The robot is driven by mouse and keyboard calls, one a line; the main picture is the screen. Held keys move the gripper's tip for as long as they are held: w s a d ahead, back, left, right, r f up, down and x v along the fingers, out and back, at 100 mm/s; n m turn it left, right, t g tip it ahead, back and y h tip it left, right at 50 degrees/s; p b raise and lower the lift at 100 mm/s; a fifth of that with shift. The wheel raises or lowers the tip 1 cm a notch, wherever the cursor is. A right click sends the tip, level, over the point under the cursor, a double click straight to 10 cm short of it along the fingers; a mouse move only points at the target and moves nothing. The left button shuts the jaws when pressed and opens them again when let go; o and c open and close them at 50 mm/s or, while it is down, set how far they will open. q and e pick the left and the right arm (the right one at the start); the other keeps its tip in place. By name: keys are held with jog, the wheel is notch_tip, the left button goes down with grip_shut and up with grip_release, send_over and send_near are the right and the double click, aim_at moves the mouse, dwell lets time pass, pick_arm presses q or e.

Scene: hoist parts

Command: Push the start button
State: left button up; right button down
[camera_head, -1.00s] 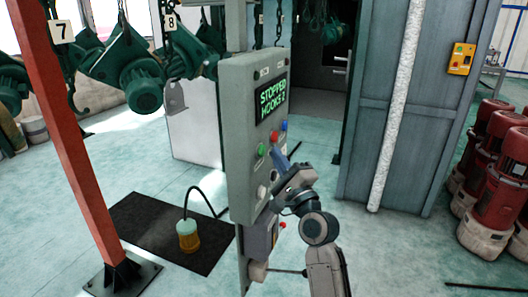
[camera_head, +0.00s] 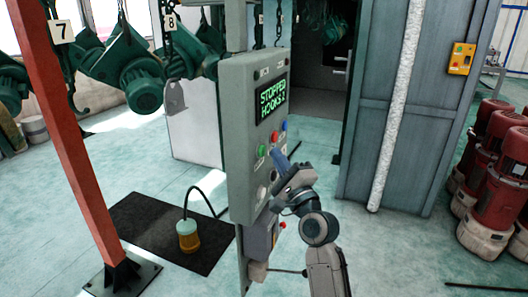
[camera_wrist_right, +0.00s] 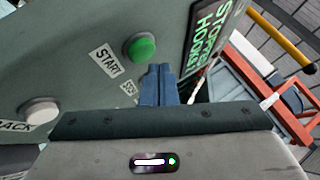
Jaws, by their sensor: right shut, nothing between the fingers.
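The green start button (camera_head: 262,150) is on the front of a grey control panel (camera_head: 238,130). In the right wrist view the green button (camera_wrist_right: 141,47) is beside a START label (camera_wrist_right: 105,60). My right gripper (camera_head: 278,157) is in front of the panel, its blue fingers shut and empty. In the right wrist view the fingertips (camera_wrist_right: 160,70) are just below and right of the green button, with a small gap in the picture. I cannot tell whether they touch the panel. The display (camera_head: 271,98) reads STOPPED, HOOKS and a digit. My left gripper is not in view.
Blue and red buttons (camera_head: 284,125) sit right of the green one. A white button (camera_wrist_right: 41,112), labelled BACK, is lower on the panel. A red post (camera_head: 75,130) stands at left, red machines (camera_head: 497,190) at right.

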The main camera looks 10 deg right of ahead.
jog(key=shift+w+a, duration=0.25)
jog(key=shift+a, duration=0.15)
